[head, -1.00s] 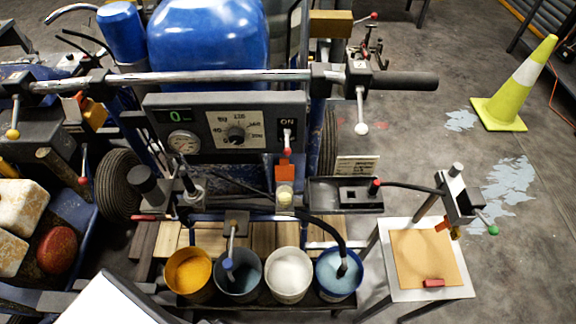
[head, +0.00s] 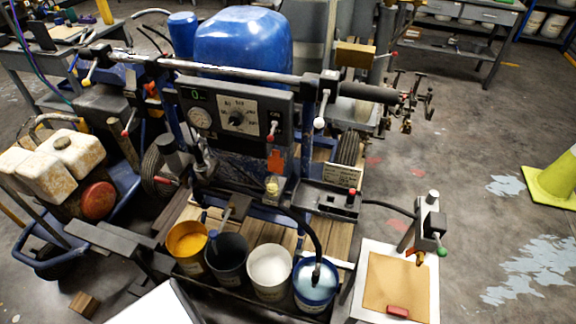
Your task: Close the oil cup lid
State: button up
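The line striper stands in the middle of the head view, with its control panel (head: 236,120) below the handlebar. A small cup with pale yellow contents (head: 272,187), perhaps the oil cup, sits below the panel's right part. An orange-red flat piece (head: 275,160) stands just above and behind it. I cannot tell whether this piece is the cup's lid or how far a lid is open. My gripper is not in view.
Pots of yellow (head: 187,240), white (head: 268,268) and blue (head: 315,282) paint, and a dark one (head: 227,255), line the front. A small table (head: 352,305) stands right of them. Open floor (head: 450,190) lies right, with a yellow-green cone (head: 556,182).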

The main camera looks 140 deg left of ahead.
aim_at(275, 164)
jog(key=i, duration=0.3)
jog(key=z, duration=0.3)
jog(key=k, duration=0.2)
jog(key=u, duration=2.95)
jog(key=k, duration=0.3)
jog(key=u, duration=2)
